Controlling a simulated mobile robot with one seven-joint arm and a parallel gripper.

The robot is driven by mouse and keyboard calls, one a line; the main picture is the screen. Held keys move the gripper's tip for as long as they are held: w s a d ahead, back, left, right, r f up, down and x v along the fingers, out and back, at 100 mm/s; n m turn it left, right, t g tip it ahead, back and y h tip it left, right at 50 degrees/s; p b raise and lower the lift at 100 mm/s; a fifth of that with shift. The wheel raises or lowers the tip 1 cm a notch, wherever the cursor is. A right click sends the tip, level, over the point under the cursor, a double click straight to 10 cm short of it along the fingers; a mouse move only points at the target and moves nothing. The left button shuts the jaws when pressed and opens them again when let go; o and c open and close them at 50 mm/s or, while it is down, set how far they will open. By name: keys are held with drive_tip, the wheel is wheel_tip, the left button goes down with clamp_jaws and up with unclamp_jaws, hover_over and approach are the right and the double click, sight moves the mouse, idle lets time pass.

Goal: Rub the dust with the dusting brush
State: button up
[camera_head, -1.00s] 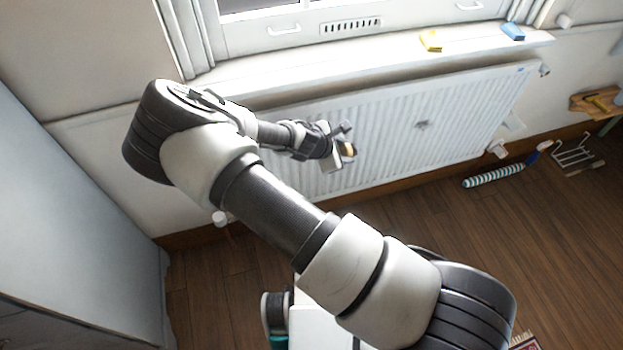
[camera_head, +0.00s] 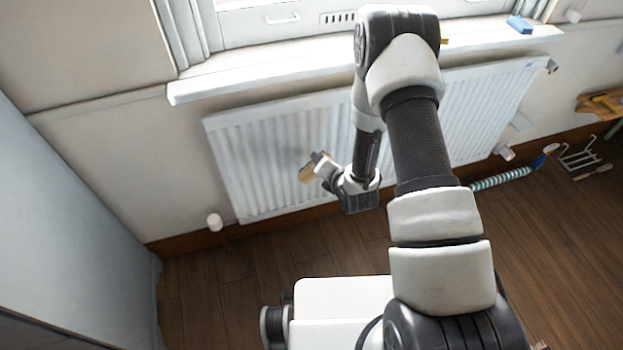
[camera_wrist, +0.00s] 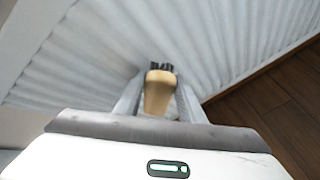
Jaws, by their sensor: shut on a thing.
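My gripper (camera_head: 328,172) is shut on the dusting brush (camera_head: 308,171), which has a tan body. In the wrist view the brush (camera_wrist: 159,94) sits between the two fingers, its dark bristles pointing at the ribbed white radiator (camera_head: 262,185). The bristles are close to the radiator; I cannot tell whether they touch. A faint grey smudge (camera_head: 289,156) shows on the radiator just left of the brush; it may be dust or shadow. The grey dust patch seen earlier on the radiator's right half is now hidden behind my arm.
A white windowsill (camera_head: 225,82) juts out above the radiator. A blue block (camera_head: 519,24) lies on it; a yellow one (camera_head: 444,41) is mostly hidden. A striped roll (camera_head: 500,179) and a wire rack (camera_head: 580,156) are on the floor at right. A grey cabinet (camera_head: 70,200) stands left.

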sight(310, 171)
drive_tip(key=a+n+y+b, duration=0.1)
drive_tip(key=s+a+f+n+y+b, duration=0.1)
drive_tip(key=y, duration=0.1)
drive_tip(key=s+a+f+n+y+b, duration=0.1)
drive_tip(key=y+b, duration=0.1)
drive_tip(key=shift+a+n+g, duration=0.1)
drive_tip(key=shift+n+g, duration=0.2)
drive_tip(key=shift+g, duration=0.1)
drive_tip(key=shift+s+a+r, duration=0.1)
drive_tip(key=shift+s+a, duration=0.05)
drive_tip(key=shift+a, duration=0.05)
drive_tip(key=shift+w+a+r+y, duration=0.1)
drive_tip(key=shift+w+a+y, duration=0.1)
drive_tip(key=shift+w+y, duration=0.15)
drive_tip(key=shift+w+a, duration=0.2)
drive_tip(key=shift+w, duration=0.6)
drive_tip(key=shift+w+a, duration=0.25)
drive_tip(key=shift+w, duration=0.55)
drive_tip(key=shift+w+a, duration=0.2)
drive_tip(key=shift+w, duration=0.6)
drive_tip(key=shift+w+a, duration=0.15)
drive_tip(key=shift+w, duration=0.35)
drive_tip(key=shift+w+a, duration=0.15)
drive_tip(key=shift+w, duration=0.35)
